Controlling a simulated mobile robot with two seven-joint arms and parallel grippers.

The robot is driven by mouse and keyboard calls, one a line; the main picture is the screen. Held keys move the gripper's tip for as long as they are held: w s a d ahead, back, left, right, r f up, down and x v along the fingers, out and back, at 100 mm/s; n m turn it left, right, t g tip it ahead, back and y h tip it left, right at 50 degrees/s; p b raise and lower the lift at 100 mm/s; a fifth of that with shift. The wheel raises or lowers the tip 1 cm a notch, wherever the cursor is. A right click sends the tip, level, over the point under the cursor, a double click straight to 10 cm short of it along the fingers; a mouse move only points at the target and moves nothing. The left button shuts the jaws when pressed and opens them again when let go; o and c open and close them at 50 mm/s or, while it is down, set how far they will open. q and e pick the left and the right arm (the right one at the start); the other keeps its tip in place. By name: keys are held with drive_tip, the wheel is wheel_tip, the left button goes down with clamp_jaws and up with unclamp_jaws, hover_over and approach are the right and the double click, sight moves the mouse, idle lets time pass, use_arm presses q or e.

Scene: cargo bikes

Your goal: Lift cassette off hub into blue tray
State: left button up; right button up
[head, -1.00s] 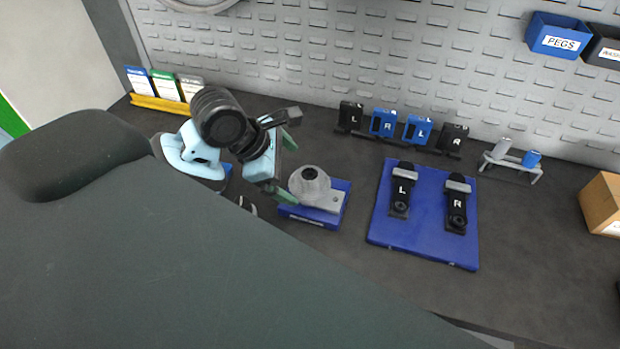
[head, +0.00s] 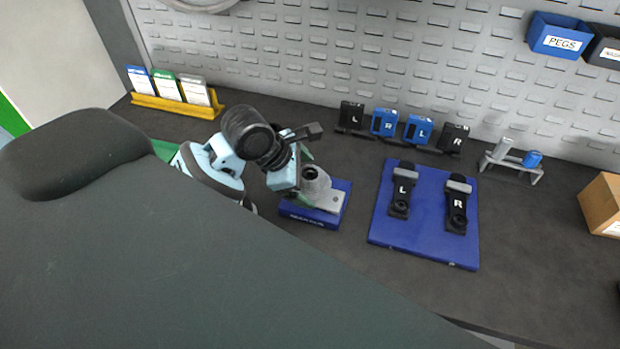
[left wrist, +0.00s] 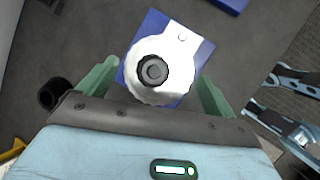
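The cassette, a silver toothed disc (left wrist: 138,85) with a dark ribbed centre, sits on a small blue stand (head: 306,217) with a light plate beside it. It also shows in the head view as a grey round piece (head: 318,186), partly covered by my gripper. My left gripper (left wrist: 158,72) is open. Its two green fingers are on either side of the disc in the left wrist view, with gaps visible. In the head view the left gripper (head: 305,173) is over the stand's left part. I cannot make out a separate blue tray; my arm hides the bench left of the stand.
A blue board (head: 425,232) with two black L and R pieces lies to the right. Several labelled blocks (head: 385,122) stand behind it. A yellow card rack (head: 175,105) is at back left, a grey peg holder (head: 512,162) at right. Dark bench is clear in front of the board.

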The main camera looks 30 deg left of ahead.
use_arm(q)
drive_tip(key=c, duration=0.9)
drive_tip(key=shift+c, duration=0.2)
drive_tip(key=shift+r, duration=0.15)
drive_tip(key=shift+r, duration=0.3)
drive_tip(key=shift+c, duration=1.3)
wheel_tip(320, 180, up, 9)
drive_tip(key=shift+r, duration=0.15)
drive_tip(key=shift+c, duration=0.7)
